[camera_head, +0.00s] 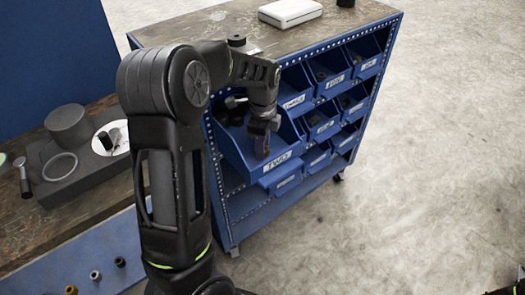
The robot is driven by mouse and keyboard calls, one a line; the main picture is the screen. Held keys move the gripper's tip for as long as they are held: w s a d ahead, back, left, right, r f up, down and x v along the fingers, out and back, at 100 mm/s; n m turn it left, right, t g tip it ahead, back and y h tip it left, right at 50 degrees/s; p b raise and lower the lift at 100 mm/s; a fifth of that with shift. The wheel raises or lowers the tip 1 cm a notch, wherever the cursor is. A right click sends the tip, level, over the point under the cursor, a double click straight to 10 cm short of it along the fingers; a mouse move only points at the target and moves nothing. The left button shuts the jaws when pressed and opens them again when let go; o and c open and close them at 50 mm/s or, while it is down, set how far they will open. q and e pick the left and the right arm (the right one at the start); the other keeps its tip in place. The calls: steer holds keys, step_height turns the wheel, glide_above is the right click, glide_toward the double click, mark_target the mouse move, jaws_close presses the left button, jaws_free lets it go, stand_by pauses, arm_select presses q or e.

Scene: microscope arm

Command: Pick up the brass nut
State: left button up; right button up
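A small brass-coloured ring-like piece (71,290), possibly the brass nut, sits on the blue strip at the bottom left. It is partly cut by the frame edge. My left arm rises through the middle and bends over to the right. My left gripper (262,143) points down at the front blue bin (238,158), whose label looks like "TWO". A brownish patch shows between or behind its fingers, too small to identify. Whether the fingers are open or shut is unclear. My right gripper is not seen; only dark parts of my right arm show at the bottom right corner.
A blue rack (340,165) holds several labelled bins with dark parts. On its top are a white case (290,12) and small dark pieces. A wooden bench (30,225) at left carries a grey block (85,170) with round parts. Open concrete floor lies to the right.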

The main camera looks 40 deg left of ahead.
arm_select(q)
jaws_close()
steer(key=shift+r, duration=0.15)
step_height(320, 180, up, 10)
steer(key=shift+b, duration=0.35)
stand_by(0.3)
stand_by(0.5)
